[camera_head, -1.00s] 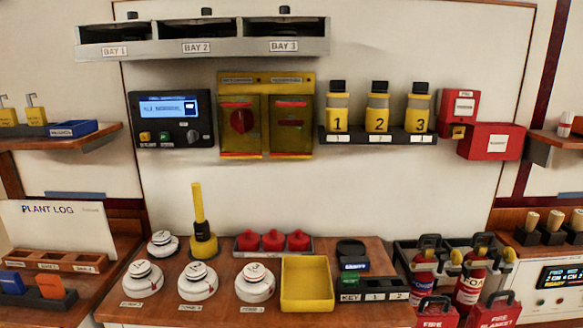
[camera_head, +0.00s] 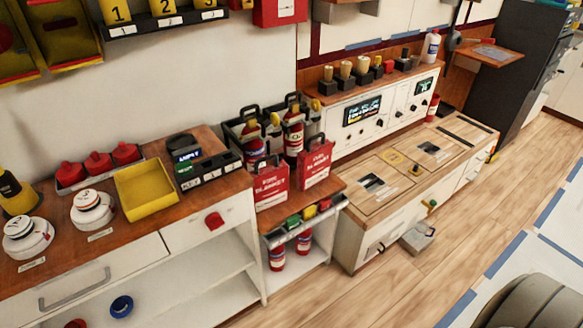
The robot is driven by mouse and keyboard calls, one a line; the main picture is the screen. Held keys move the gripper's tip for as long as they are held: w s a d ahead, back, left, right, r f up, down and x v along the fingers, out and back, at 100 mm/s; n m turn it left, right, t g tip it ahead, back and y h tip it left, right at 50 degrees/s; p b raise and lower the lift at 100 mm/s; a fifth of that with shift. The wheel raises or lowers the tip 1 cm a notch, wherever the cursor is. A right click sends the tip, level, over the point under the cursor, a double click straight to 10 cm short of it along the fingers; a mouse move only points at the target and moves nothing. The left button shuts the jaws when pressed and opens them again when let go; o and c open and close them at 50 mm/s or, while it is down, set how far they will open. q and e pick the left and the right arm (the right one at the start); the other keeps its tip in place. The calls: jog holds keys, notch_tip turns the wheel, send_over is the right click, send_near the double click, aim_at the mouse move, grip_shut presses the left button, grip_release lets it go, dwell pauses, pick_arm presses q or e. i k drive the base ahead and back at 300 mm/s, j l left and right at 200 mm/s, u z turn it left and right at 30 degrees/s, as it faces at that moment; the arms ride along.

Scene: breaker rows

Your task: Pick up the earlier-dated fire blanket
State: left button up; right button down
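Two red fire blanket packs stand side by side on the small lower shelf unit, right of the wooden counter. The left fire blanket (camera_head: 271,186) and the right fire blanket (camera_head: 316,163) each have a dark red handle on top and white lettering. Any dates on them are too small to read. Fire extinguishers stand close behind them. Neither of my grippers shows in the head view; only a dark rounded shape is at the bottom right corner.
Behind the blankets are a left extinguisher (camera_head: 253,142) and a right extinguisher (camera_head: 292,132) in a rack. Small coloured blocks (camera_head: 309,212) lie along the front ledge. A yellow tray (camera_head: 146,189) is on the counter at left. A low cabinet (camera_head: 420,160) stands at right. The wooden floor (camera_head: 330,297) in front is clear.

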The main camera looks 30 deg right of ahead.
aim_at(313, 162)
jog(key=k+z, duration=0.25)
jog(key=z, duration=0.15)
jog(key=k+l+z, duration=0.15)
jog(key=z, duration=0.25)
